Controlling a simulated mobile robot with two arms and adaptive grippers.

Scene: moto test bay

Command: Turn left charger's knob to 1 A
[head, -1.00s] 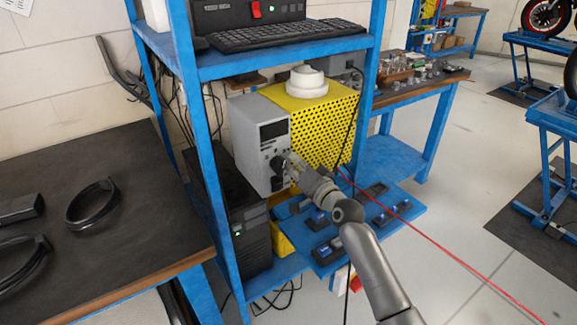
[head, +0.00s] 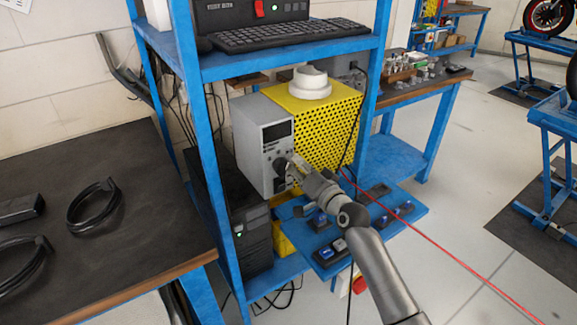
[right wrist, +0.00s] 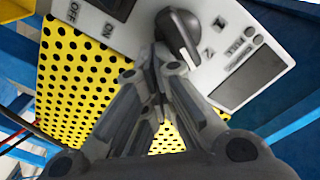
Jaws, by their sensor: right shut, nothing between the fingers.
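A grey charger (head: 262,145) with a dark display stands on the blue rack beside a yellow perforated box. Its black knob (head: 280,164) is on the front face, partly hidden by my gripper in the head view. In the right wrist view the knob (right wrist: 178,36) shows close up with a light pointer line; I cannot read which value it points to. My right gripper (head: 291,168) is shut and empty. In the right wrist view its fingertips (right wrist: 153,58) are right beside the knob; I cannot tell whether they touch it. My left gripper is not in view.
The yellow perforated box (head: 335,115) stands right of the charger. A blue panel (head: 300,233) with several small devices lies below my right arm. A blue rack post (head: 205,130) rises at the left. A red cable (head: 450,252) runs across the right side.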

